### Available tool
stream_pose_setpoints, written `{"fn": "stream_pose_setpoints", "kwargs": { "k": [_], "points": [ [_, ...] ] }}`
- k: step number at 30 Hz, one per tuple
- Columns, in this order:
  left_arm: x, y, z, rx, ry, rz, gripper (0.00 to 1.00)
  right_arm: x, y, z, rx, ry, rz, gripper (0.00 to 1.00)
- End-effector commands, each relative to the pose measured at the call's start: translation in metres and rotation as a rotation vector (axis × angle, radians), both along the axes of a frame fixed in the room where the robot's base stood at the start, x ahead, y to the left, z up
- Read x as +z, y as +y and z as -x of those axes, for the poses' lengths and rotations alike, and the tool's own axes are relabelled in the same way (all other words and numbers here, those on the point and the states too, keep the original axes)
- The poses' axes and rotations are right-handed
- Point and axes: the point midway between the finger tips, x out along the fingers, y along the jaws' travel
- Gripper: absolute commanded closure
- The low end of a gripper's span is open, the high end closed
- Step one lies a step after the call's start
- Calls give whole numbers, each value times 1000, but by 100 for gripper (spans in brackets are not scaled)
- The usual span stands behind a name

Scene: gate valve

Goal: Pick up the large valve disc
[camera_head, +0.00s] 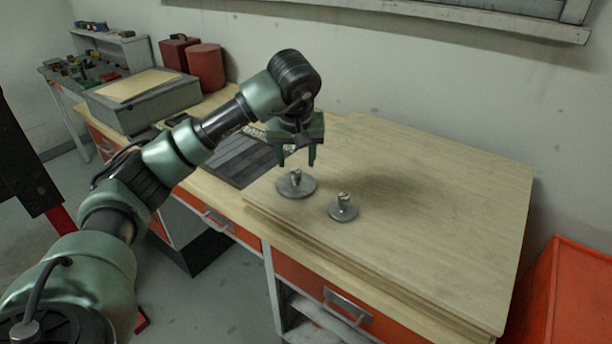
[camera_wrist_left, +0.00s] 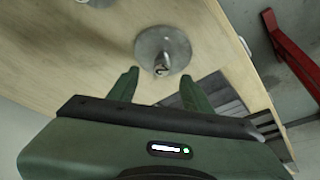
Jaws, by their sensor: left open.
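Two grey metal valve discs, each with a short upright stem, lie flat on the wooden board. The large valve disc (camera_head: 304,190) is on the left, and the small valve disc (camera_head: 343,212) is to its right and nearer the front. My left gripper (camera_head: 297,163) is open and empty, pointing down above and slightly behind the large disc, apart from it. In the left wrist view the large disc (camera_wrist_left: 162,45) lies just beyond the open fingertips of my left gripper (camera_wrist_left: 160,85), its stem toward them. My right gripper is not in view.
The wooden board (camera_head: 430,210) lies on a workbench and is clear to the right of the discs. A dark slatted panel (camera_head: 228,155) lies left of them. A grey box (camera_head: 145,105) and red canisters (camera_head: 206,66) stand farther back. A red bin (camera_head: 580,300) is at the right.

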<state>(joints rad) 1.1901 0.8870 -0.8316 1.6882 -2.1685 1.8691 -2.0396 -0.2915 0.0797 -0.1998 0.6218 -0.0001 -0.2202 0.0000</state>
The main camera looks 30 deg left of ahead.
Motion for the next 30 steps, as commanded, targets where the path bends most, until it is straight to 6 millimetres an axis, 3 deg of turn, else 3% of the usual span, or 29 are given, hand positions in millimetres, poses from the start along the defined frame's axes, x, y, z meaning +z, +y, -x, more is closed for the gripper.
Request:
{"fn": "stream_pose_setpoints", "kwargs": {
  "k": [5, 15, 24, 25, 30],
  "points": [
    [-17, 5, -6, 1, 6, -3, 51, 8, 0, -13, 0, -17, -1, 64],
    [-59, 13, -25, 0, 5, 1, 51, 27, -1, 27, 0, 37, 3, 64],
    [-66, 14, -28, -1, 1, 0, 51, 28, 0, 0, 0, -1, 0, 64],
    [-66, 14, -27, -1, 1, 0, 53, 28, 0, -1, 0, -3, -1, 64],
    [-66, 14, -27, -1, 1, 0, 100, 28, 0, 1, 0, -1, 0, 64]
  ]
}}
